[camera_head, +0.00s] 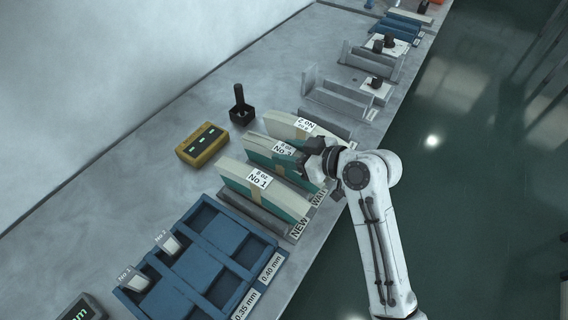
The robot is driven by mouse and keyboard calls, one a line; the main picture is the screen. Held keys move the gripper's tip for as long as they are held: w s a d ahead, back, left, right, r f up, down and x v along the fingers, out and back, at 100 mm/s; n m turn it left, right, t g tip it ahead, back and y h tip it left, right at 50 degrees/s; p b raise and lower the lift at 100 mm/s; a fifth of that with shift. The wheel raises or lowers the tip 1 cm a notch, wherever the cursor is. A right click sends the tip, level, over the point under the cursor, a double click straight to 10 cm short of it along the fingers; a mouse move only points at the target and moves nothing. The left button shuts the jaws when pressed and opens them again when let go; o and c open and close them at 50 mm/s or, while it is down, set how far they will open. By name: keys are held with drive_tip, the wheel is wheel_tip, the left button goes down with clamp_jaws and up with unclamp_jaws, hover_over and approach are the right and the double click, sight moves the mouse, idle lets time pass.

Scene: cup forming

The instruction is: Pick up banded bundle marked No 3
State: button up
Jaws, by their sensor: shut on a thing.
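Three upright bundles of pale and green sheets stand side by side, each with a tan band and a white label. The middle bundle (258,150), whose small label appears to read No 3, stands between the near bundle marked No 1 (236,178) and the far bundle (284,122), whose label is upside down and appears to read No 2. My gripper (315,163) is shut on the right end of the middle bundle. The fingertips are dark and partly hidden by my wrist. Whether the bundle is clear of its seat cannot be told.
A blue compartment tray (196,222) stands in front, with size labels. A yellow box (202,146) and a black post in a holder (240,112) stand left of the bundles. Grey metal fixtures (338,100) stand farther along the bench. Bare bench lies at left.

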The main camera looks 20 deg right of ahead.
clamp_jaws()
drive_tip(key=shift+r, duration=0.2)
